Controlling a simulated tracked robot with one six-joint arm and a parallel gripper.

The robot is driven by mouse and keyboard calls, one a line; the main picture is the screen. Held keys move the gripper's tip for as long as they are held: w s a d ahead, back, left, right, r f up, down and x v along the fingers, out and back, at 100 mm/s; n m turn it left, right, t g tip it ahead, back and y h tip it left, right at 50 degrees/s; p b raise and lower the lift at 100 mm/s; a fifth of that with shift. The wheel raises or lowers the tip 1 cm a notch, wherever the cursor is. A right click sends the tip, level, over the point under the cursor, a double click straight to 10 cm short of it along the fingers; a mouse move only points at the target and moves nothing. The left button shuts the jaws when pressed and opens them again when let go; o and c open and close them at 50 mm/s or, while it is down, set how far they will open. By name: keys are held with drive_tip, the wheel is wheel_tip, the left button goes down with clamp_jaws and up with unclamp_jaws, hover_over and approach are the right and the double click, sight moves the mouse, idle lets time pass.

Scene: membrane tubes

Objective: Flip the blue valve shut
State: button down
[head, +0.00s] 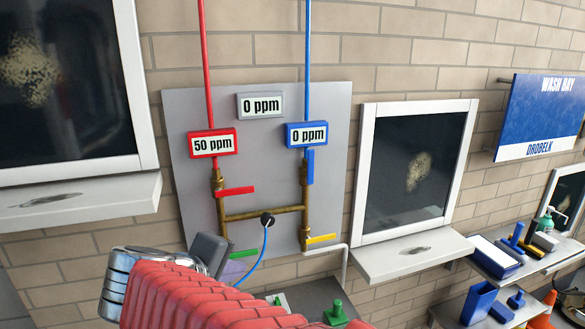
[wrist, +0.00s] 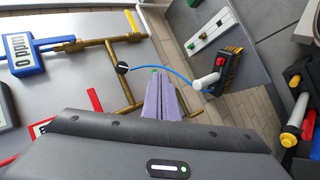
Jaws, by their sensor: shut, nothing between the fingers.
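The blue valve handle (head: 310,167) hangs below the blue "0 ppm" display (head: 307,134) on the grey wall panel. It points up and down, in line with the blue pipe. In the wrist view, the blue display (wrist: 22,52) is at the upper left. My gripper's lavender fingers (wrist: 160,78) are shut and empty. In the head view, my gripper (head: 236,268) is low at the panel's bottom edge, below and left of the blue handle and well apart from it. My arm partly hides it.
The red handle (head: 235,190) is level. A yellow handle (head: 321,239) and a green handle (head: 243,254) sit lower on the brass pipes. A blue hose (head: 262,255) loops from the black port near my gripper. Window sills (head: 412,256) stick out on both sides.

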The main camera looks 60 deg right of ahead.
drive_tip(key=w+d+r+g+h, duration=0.1)
drive_tip(key=d+r+h, duration=0.6)
drive_tip(key=d+r, duration=0.4)
wheel_tip(320, 180, up, 2)
drive_tip(key=shift+r+n+h, duration=0.1)
drive_tip(key=shift+n+h, duration=0.2)
drive_tip(key=shift+n, duration=0.1)
drive_tip(key=shift+d, duration=0.15)
approach(310, 167)
drive_tip(key=w+d+r, duration=0.1)
drive_tip(key=w+d, duration=0.2)
drive_tip(key=w, duration=0.1)
drive_tip(key=shift+s+d+r, duration=0.15)
drive_tip(key=shift+s+d, duration=0.45)
drive_tip(key=shift+d, duration=0.1)
drive_tip(key=shift+s+d+r, duration=0.1)
drive_tip(key=shift+s+d, duration=0.55)
drive_tip(key=shift+d, duration=0.1)
